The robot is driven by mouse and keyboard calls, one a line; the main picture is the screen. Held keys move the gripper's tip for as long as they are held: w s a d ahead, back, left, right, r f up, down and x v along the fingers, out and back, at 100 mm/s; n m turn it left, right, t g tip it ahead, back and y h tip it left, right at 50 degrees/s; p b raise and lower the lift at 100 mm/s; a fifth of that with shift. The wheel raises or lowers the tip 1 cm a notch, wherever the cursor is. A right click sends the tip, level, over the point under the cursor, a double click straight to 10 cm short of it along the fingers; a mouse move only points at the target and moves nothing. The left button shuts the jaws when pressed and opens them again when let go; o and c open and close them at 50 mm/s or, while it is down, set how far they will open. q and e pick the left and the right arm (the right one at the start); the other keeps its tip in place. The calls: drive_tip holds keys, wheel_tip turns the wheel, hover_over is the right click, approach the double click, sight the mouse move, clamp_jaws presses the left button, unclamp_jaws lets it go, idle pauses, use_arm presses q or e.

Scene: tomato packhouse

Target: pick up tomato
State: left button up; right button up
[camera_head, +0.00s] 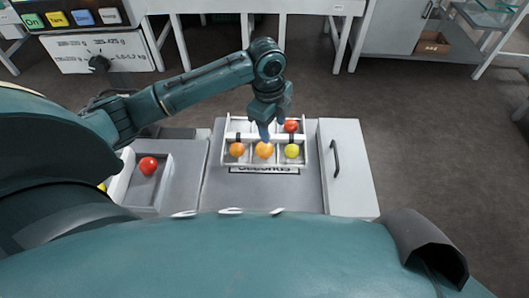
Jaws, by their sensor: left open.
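A white divided tray (308,158) stands on the grey bench in the middle. Its front row holds an orange tomato (237,149) at the left, a larger orange tomato (264,151) in the middle and a yellow tomato (292,151) at the right. A red tomato (291,126) lies in the back row at the right. My left gripper (275,119) points down over the tray's middle, close to the red and middle orange tomatoes. It is open; contact with either cannot be told. It hides part of the back row. My right gripper is out of view.
A white bin (166,187) at the left holds another red tomato (148,166); a yellow item at its left edge is mostly hidden by my arm. A white cabinet with a dark handle (348,165) adjoins the tray's right. White tables stand behind, with open floor between.

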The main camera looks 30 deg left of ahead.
use_arm(q)
drive_tip(key=shift+m+g+y, duration=0.3)
drive_tip(key=shift+m+y, duration=0.1)
drive_tip(key=f, duration=0.3)
drive_tip(key=a+f+b, duration=0.1)
drive_tip(key=f, duration=0.3)
drive_tip(key=a+f, duration=0.1)
drive_tip(key=f, duration=0.3)
drive_tip(key=shift+w+a, duration=0.25)
drive_tip(key=shift+w, duration=0.05)
drive_tip(key=c, duration=0.4)
